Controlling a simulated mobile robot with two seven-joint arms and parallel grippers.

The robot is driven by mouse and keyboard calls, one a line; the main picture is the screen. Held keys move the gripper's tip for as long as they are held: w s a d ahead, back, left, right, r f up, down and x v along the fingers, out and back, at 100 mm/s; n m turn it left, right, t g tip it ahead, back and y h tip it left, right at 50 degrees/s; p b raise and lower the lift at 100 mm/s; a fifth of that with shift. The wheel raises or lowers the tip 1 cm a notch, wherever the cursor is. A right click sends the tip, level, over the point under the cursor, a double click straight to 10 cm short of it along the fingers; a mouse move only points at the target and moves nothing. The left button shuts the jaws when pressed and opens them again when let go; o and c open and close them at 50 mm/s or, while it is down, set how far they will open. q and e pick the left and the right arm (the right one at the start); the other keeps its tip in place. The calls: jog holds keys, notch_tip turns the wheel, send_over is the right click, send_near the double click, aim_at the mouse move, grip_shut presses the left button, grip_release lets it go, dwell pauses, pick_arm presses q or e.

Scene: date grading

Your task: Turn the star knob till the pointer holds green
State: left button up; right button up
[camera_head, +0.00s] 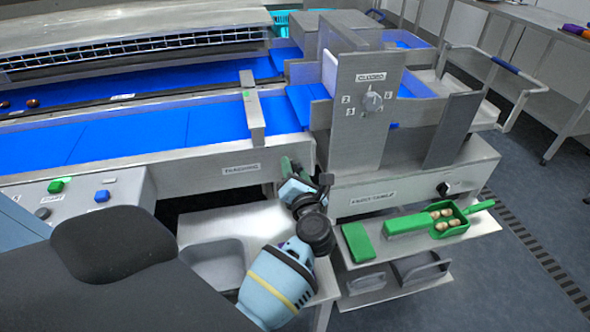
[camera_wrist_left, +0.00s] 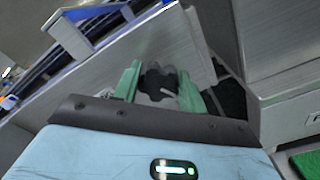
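The dark star knob (camera_wrist_left: 158,82) shows in the left wrist view on a grey metal panel, between and beyond the two green fingers of my left gripper (camera_wrist_left: 161,85). The fingers stand apart, with gaps visible beside the knob; I cannot tell whether either touches it. A small pale strip (camera_wrist_left: 168,94) shows at the knob's lower right. In the head view my left gripper (camera_head: 288,168) is at the machine's front, just right of the "TRACKING" label (camera_head: 241,169), and hides the knob. I cannot make out a pointer or green zone. My right gripper is out of view.
The blue conveyor belt (camera_head: 150,135) lies behind the front panel. A grey selector dial (camera_head: 373,102) sits below a "CLOSED" label.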

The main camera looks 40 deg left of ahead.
pick_arm(q)
jog(key=shift+c, duration=1.1)
jog(key=shift+r+p, duration=0.15)
jog(key=shift+p, duration=0.15)
jog(key=m+p, duration=0.2)
jog(key=m, duration=0.1)
jog(key=shift+w+r, duration=0.1)
jog(key=shift+m, duration=0.3)
jog(key=shift+f+p, duration=0.2)
jog(key=shift+p, duration=0.1)
jog(key=shift+f, duration=0.1)
jog(key=o, duration=0.9)
jog(key=shift+o, duration=0.3)
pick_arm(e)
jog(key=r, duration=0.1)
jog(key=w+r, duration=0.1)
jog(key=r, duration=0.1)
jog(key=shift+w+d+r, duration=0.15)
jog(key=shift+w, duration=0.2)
